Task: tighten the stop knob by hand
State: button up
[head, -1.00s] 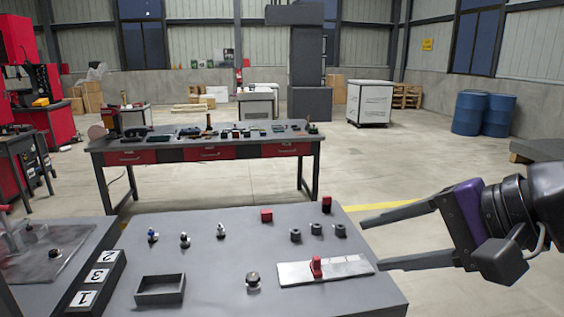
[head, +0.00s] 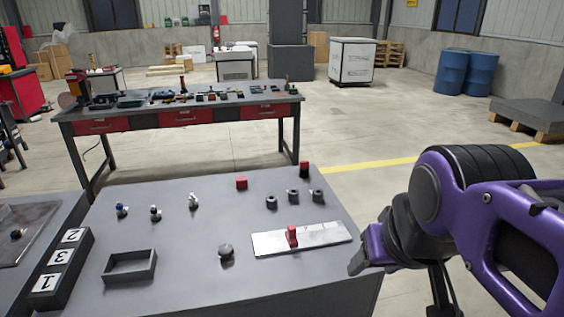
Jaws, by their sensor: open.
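I cannot tell for sure which part is the stop knob. A red upright piece (head: 292,236) stands on a bright metal plate (head: 325,236) at the table's right front. A round dark knob-like part (head: 226,252) stands left of the plate. Another dark knob (head: 17,234) sits on a fixture plate at the far left. My gripper (head: 358,262) is at the right, just off the plate's right end. It is open, holds nothing that I can see, and my purple arm hides most of it.
An open grey tray (head: 131,279) and a numbered block (head: 62,262) stand at the table's left. Several small knobs, dark rings and red blocks (head: 242,183) stand farther back. The table's middle is clear. A workbench (head: 185,110) with red drawers stands behind.

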aim_at(226, 251)
jog(key=k+j, duration=0.35)
jog(key=j, duration=0.15)
jog(key=k+j+z, duration=0.1)
jog(key=k+j, duration=0.25)
jog(key=j, duration=0.2)
jog(key=k+j, duration=0.35)
jog(key=j+z, duration=0.05)
jog(key=j, duration=0.1)
